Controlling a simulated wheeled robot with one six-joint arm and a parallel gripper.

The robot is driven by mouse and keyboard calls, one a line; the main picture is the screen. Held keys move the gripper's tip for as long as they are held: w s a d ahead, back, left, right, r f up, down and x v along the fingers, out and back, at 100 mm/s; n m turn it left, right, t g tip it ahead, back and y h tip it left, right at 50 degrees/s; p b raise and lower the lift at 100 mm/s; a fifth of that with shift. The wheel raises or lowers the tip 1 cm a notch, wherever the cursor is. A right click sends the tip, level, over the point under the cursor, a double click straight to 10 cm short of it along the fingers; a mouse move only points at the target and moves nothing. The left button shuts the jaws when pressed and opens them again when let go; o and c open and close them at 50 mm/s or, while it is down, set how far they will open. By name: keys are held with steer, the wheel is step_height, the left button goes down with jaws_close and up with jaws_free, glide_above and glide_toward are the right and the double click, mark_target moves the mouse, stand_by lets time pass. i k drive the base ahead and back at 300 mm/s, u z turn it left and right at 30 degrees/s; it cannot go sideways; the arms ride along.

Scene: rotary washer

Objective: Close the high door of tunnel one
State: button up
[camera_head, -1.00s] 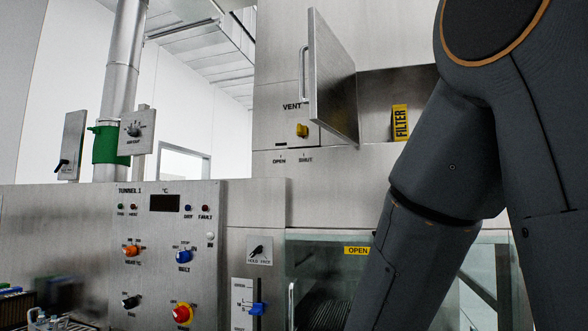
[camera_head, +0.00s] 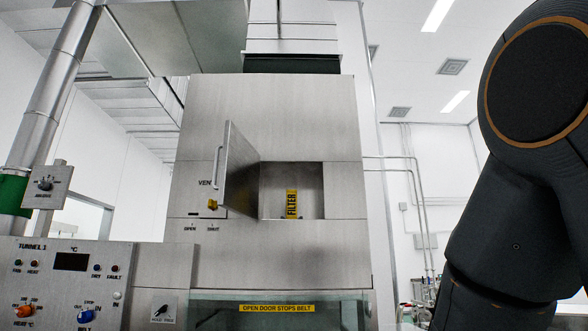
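The high door (camera_head: 238,172) of tunnel one is a flat steel panel with a vertical bar handle (camera_head: 217,168) on its left edge. It stands open, swung out toward me, on the left side of a square opening (camera_head: 308,185) in the upper steel housing. A yellow FILTER label (camera_head: 292,204) shows inside the opening. My arm fills the right side of the head view, apart from the door. My gripper is out of view.
The TUNNEL 1 control panel (camera_head: 62,300) stands at the lower left. A yellow vent knob (camera_head: 212,204) sits beside the door's lower left. Below is a glazed front labelled OPEN DOOR STOPS BELT (camera_head: 277,309). A steel duct (camera_head: 55,90) rises at the left.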

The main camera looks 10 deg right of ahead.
mark_target(238, 189)
steer(key=u, duration=1.35)
steer(key=i, duration=1.25)
steer(key=z, duration=0.7)
steer(key=i, duration=0.75)
steer(key=z, duration=0.8)
